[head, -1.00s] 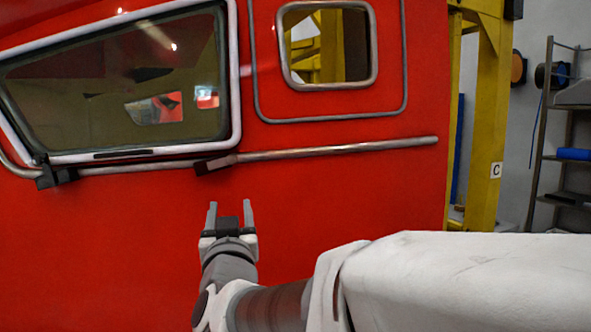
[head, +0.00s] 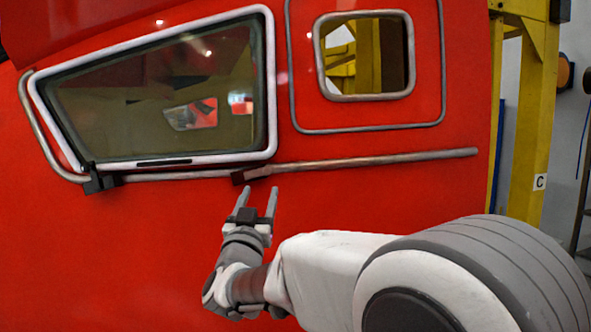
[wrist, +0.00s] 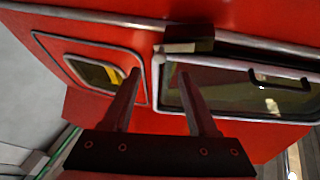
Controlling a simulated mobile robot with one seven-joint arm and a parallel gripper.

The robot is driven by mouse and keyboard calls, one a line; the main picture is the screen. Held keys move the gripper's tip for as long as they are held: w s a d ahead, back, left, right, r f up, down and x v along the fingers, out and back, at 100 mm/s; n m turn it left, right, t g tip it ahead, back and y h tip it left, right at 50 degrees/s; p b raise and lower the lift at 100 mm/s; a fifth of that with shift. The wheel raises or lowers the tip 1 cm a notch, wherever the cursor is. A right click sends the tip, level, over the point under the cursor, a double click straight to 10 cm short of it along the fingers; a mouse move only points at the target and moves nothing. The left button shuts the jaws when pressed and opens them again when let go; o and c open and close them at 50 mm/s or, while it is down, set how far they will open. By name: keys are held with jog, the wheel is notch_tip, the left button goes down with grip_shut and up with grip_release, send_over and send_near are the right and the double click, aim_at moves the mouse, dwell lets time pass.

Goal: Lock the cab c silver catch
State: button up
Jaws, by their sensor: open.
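The red cab (head: 150,240) fills most of the head view. A silver rail (head: 380,161) runs along it below the windows. In the wrist view, the dark block (wrist: 190,37) and silver piece (wrist: 178,47) show beyond my open gripper (wrist: 158,74); no contact is visible.
The large silver-framed window (head: 160,95) is above left, with a black bracket (head: 100,180) at its lower left. A small window (head: 365,55) is above right. A yellow post (head: 525,120) with a C label (head: 540,182) stands right of the cab.

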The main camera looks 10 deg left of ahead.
aim_at(267, 173)
jog(key=p+x, duration=0.2)
jog(key=x, duration=0.6)
jog(key=shift+w, duration=0.1)
grip_shut()
